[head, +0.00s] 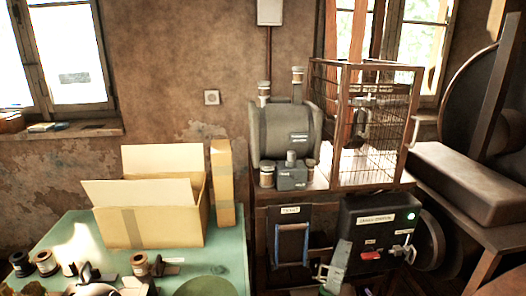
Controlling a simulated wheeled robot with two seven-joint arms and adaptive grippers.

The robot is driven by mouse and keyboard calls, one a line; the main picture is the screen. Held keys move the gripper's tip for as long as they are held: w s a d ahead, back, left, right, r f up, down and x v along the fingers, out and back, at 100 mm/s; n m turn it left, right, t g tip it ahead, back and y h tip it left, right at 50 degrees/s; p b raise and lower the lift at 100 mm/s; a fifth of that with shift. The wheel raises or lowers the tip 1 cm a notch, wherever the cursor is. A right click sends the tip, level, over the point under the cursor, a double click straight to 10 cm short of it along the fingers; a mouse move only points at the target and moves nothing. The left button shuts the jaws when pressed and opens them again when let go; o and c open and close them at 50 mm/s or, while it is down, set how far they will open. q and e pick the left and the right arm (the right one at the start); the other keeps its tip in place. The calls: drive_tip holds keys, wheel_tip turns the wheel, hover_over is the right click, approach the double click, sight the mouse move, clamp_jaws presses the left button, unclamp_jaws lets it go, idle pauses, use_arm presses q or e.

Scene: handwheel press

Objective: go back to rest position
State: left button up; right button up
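A dark jaw-like shape (90,272) above a pale rounded part is at the bottom left, over the near part of the green table. It may be my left gripper, but it is too small and cut off to tell whether it is open or shut. A second dark and pale shape (162,266) is beside a spool to its right. I cannot tell if it belongs to my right gripper. No held object can be made out.
The green table (60,235) carries an open cardboard box (155,222), a tall carton (222,185) and several spools (45,263). To the right are a grey machine (288,130), a wire cage (372,125), a black starter box (375,232) and a brown bench (470,185).

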drive_tip(key=s+a+f+n+g+y, duration=0.1)
drive_tip(key=s+a+f+n+g, duration=0.2)
drive_tip(key=s+a+f, duration=0.45)
drive_tip(key=s+a+f+n+g+y, duration=0.1)
drive_tip(key=s+a+f+n+g, duration=0.25)
drive_tip(key=a, duration=0.65)
drive_tip(key=s+a+f+n+g, duration=0.2)
drive_tip(key=s+a, duration=0.2)
drive_tip(key=s, duration=0.3)
drive_tip(key=s+a+f+n+g, duration=0.1)
drive_tip(key=s+a+n+g, duration=0.1)
drive_tip(key=s, duration=0.4)
drive_tip(key=s+a+f+n+g+y, duration=0.1)
drive_tip(key=s+a+f+n+g, duration=0.1)
drive_tip(key=s+a, duration=0.4)
drive_tip(key=shift+s+a+f+n+g, duration=0.4)
drive_tip(key=shift+s+g, duration=0.4)
drive_tip(key=shift+g, duration=0.45)
drive_tip(key=shift+d, duration=0.15)
